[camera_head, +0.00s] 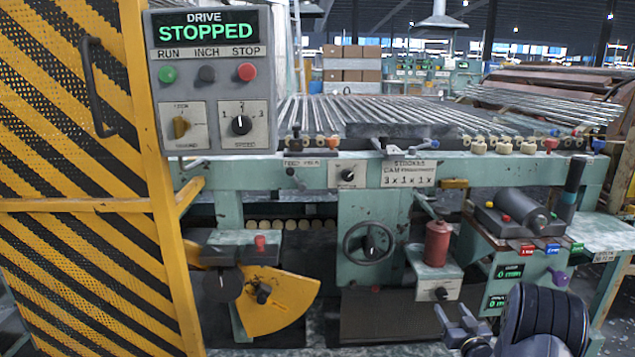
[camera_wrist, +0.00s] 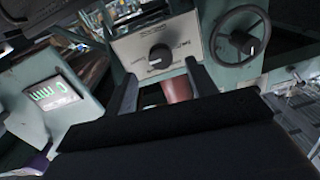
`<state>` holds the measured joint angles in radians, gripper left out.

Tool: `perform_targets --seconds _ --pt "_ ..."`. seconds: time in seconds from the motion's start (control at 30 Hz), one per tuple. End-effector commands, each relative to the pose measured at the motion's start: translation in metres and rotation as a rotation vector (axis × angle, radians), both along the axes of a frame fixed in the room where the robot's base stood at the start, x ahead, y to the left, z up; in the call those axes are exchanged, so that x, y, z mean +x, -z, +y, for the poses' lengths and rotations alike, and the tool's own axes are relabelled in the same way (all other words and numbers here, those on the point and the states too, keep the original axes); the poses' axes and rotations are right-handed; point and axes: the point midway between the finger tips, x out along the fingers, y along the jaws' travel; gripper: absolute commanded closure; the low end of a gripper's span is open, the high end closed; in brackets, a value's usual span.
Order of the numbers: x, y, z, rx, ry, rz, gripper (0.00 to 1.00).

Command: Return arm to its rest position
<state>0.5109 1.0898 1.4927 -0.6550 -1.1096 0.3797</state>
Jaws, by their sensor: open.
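My gripper (camera_head: 461,328) is at the lower right of the head view, in front of the machine and below the small shelf that bears a red cylinder (camera_head: 438,243). In the wrist view my gripper (camera_wrist: 160,85) shows two dark fingers spread apart with nothing held between them. Beyond the fingers are a dark knob (camera_wrist: 160,56) on a pale plate and part of the red cylinder (camera_wrist: 175,88). The rest of that cylinder is hidden behind my gripper. My dark wrist fills the bottom of the wrist view.
A control box (camera_head: 213,80) reads "DRIVE STOPPED". A yellow striped guard (camera_head: 75,190) stands at the left. A handwheel (camera_head: 369,243) and a yellow sector plate (camera_head: 277,302) are on the machine front. A side unit (camera_head: 520,222) with coloured labels stands near my arm at the right.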

Motion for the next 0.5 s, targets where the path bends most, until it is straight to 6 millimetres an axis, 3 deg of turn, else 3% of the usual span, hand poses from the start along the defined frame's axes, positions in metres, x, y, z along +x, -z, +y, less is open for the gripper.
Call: perform_targets --seconds 0.2,0.5 --pt "-0.029 -0.001 -0.003 0.002 0.001 0.000 0.46" --pt "-0.038 0.000 -0.003 0.000 -0.001 -0.001 0.46"
